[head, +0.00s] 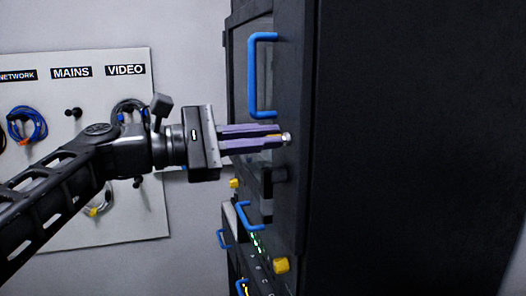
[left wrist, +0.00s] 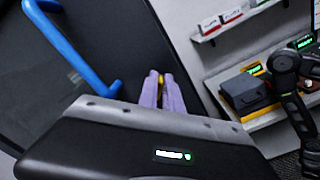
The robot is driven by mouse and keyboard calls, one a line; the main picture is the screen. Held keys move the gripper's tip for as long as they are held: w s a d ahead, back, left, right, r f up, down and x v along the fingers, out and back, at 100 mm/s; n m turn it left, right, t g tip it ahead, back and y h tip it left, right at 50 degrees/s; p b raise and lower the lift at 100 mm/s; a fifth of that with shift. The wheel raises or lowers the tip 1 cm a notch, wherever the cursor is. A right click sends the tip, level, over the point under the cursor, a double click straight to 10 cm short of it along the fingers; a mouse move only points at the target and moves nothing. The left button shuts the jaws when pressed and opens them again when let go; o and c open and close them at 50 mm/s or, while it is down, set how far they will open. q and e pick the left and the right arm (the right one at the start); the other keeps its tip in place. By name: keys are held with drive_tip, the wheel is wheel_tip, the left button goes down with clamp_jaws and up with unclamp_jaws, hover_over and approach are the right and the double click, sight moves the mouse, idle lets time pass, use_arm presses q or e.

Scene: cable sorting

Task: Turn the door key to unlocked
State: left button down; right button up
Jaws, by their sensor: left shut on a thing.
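My left gripper (head: 279,138) reaches in from the left in the head view, with purple fingers pointing at the black cabinet door (head: 292,55). Its fingers are shut on the door key, of which a little yellow (left wrist: 160,79) shows between the fingertips in the left wrist view. A small silver lock (head: 287,138) sticks out of the door right at the fingertips. The fingers hide most of the key, so I cannot tell its turn angle. My right gripper is not in view.
A blue door handle (head: 262,75) stands out just above the fingers; it also shows in the left wrist view (left wrist: 80,55). Rack units with blue handles and yellow knobs sit below. A white board (head: 125,225) with hung cables is behind my arm. A shelf (left wrist: 262,120) holds dark boxes.

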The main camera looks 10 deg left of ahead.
use_arm(q)
drive_tip(key=m+b, duration=0.2)
drive_tip(key=f+m+b, duration=0.1)
drive_tip(key=m+b, duration=0.1)
drive_tip(key=m, duration=0.1)
drive_tip(key=shift+s+d+m, duration=0.1)
drive_tip(key=shift+m, duration=0.2)
drive_tip(key=shift+m+b, duration=1.25)
drive_tip(key=shift+m, duration=0.45)
drive_tip(key=c, duration=1.5)
unclamp_jaws()
drive_tip(key=shift+s, duration=0.1)
drive_tip(key=v, duration=0.7)
drive_tip(key=shift+s+a+b, duration=0.2)
drive_tip(key=shift+a+b, duration=0.15)
drive_tip(key=shift+b, duration=0.05)
